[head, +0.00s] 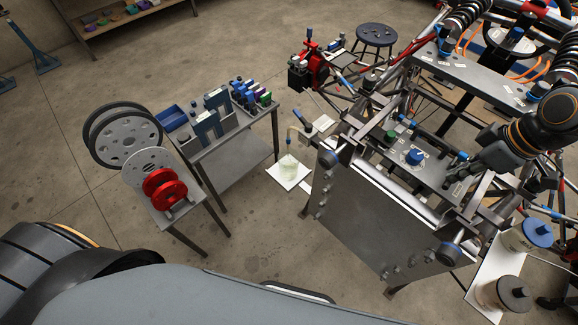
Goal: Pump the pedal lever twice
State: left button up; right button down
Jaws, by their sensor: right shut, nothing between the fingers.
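My right gripper (474,169) comes in from the right over the tube chassis (400,200). It is shut and empty, with its fingertips pointing down and to the left. Below the fingertips is a narrow grey metal piece with a white label (456,190). It lies among the chassis bars, and I cannot tell whether it is the pedal lever or whether the gripper touches it. A blue-capped fitting (414,157) sits on a grey plate to the left of the gripper. My left gripper is not in view.
A large grey panel (375,225) forms the chassis's near side. Two capped containers, one blue (537,233) and one black (513,292), stand at lower right. A grey bench (238,155) and a wheel stand (150,185) are at left.

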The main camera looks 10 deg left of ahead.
jog(key=shift+s+f+b, duration=0.1)
jog(key=shift+f+b, duration=0.2)
jog(key=shift+f, duration=0.1)
jog(key=shift+w+d+r+p, duration=0.15)
jog(key=shift+r+p, duration=0.35)
jog(key=shift+r, duration=0.5)
jog(key=shift+w+d+r+p, duration=0.15)
jog(key=shift+r+p, duration=0.3)
jog(key=shift+r, duration=0.6)
jog(key=shift+w+r+p, duration=0.25)
jog(key=shift+r+p, duration=0.25)
jog(key=shift+r, duration=0.5)
jog(key=shift+f, duration=0.1)
